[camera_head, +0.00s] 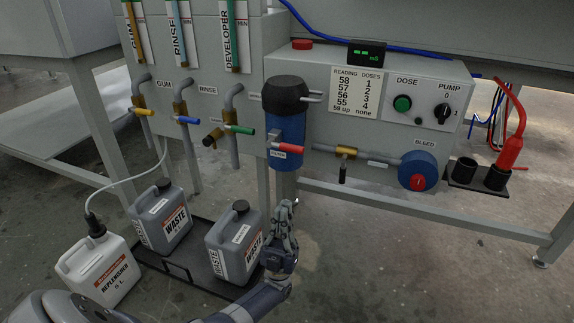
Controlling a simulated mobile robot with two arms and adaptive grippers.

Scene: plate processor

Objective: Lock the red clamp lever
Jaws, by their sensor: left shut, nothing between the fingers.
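The red clamp lever (290,149) sticks out to the right, roughly level, at the lower front of the blue filter housing (284,128). The housing has a black cap (285,90) and hangs on the front of the grey machine. My left gripper (287,207) is shut and empty, pointing up. In the picture it is below the lever and apart from it, in front of the floor to the right of a waste can. My right gripper is not in view.
Yellow (143,111), blue (187,120) and green (238,129) valve handles sit left of the housing. A bleed valve (343,170) and blue round fitting (417,171) are to the right. Grey waste cans (233,245) and a white replenisher can (97,268) stand below.

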